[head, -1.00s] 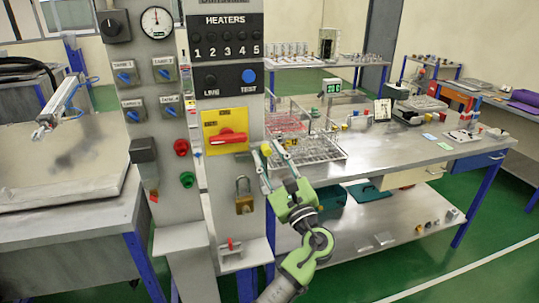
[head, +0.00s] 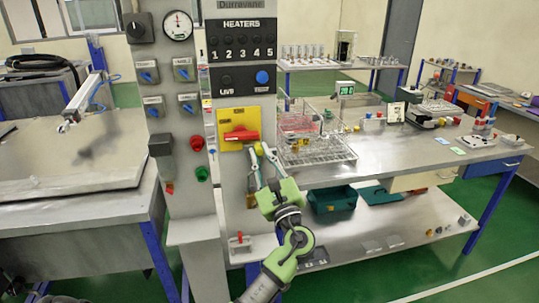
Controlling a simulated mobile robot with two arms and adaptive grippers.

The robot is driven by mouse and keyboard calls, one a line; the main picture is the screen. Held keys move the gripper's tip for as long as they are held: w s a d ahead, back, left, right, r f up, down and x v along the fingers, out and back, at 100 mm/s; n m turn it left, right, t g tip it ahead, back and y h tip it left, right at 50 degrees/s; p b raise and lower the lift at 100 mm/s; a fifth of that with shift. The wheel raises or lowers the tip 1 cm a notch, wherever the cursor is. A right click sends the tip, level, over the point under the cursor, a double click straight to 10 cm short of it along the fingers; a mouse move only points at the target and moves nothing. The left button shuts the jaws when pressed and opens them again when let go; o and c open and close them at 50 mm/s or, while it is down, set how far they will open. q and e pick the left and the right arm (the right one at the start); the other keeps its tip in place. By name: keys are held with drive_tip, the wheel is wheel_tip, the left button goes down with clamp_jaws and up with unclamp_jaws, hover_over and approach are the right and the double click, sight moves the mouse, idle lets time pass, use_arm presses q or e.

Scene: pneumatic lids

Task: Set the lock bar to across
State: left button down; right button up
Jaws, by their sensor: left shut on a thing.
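A red bar-shaped handle (head: 241,134) lies nearly level across a yellow plate (head: 228,143) on the grey control column in the head view. I cannot tell for sure that it is the lock bar. My left gripper (head: 261,151) is just below and right of this handle. Its fingers point up and are shut on a small yellow piece (head: 258,148). I cannot tell whether the piece touches the plate. A brass padlock (head: 250,200) hangs below the plate, partly hidden by my gripper. My right gripper is not in view.
The column also carries knobs, red (head: 197,143) and green (head: 202,173) buttons, and a small red lever (head: 239,238) low down. A steel bench (head: 400,150) with a wire rack (head: 315,152) stands close on the right. A metal table (head: 70,170) is at left.

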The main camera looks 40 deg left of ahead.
use_arm(q)
drive_tip(key=shift+a, duration=0.1)
drive_tip(key=c, duration=2)
unclamp_jaws()
drive_tip(key=shift+s+a, duration=0.1)
drive_tip(key=shift+s, duration=0.05)
drive_tip(key=shift+o, duration=0.2)
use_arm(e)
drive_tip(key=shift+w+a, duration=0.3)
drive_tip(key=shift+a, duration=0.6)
use_arm(q)
drive_tip(key=shift+f, duration=0.1)
drive_tip(key=v, duration=1.2)
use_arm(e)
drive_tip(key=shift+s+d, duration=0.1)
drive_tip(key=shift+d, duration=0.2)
